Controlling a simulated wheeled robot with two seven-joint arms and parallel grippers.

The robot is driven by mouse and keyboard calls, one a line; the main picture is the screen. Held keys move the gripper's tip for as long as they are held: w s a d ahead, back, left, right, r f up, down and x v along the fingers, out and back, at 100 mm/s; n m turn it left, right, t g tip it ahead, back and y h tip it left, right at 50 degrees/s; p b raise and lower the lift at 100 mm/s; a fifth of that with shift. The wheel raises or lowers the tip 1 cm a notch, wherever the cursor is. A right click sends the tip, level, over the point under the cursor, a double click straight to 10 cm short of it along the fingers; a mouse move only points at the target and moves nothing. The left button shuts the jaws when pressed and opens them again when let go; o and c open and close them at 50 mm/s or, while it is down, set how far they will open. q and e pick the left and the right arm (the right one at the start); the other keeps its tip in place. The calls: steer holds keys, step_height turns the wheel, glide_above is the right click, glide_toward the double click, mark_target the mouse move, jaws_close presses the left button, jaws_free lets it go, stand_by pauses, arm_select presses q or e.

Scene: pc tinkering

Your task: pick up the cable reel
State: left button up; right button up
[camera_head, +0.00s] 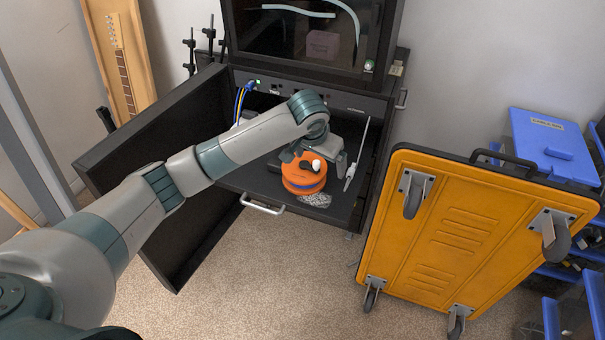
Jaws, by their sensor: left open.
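My left arm comes in from the left, and my left gripper (322,162) is open, pointing down over the reel. The gripper partly hides the back of the reel. I cannot tell whether its fingers touch the reel. My right gripper is not in view.
The cabinet shelf (262,184) has a grey patterned item (315,200) at its front edge. The open cabinet door (160,130) stands left. A yellow wheeled dolly (460,240) leans at the right, near blue bins (550,150). Carpet in front is clear.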

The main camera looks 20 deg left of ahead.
arm_select(q)
step_height(320, 180, up, 6)
steer(key=w+a+y, duration=0.1)
steer(key=a, duration=0.1)
steer(key=shift+w+a+f, duration=0.25)
steer(key=shift+a, duration=0.05)
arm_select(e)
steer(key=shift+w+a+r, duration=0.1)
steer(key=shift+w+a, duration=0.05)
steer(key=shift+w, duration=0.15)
arm_select(q)
steer(key=shift+f, duration=0.1)
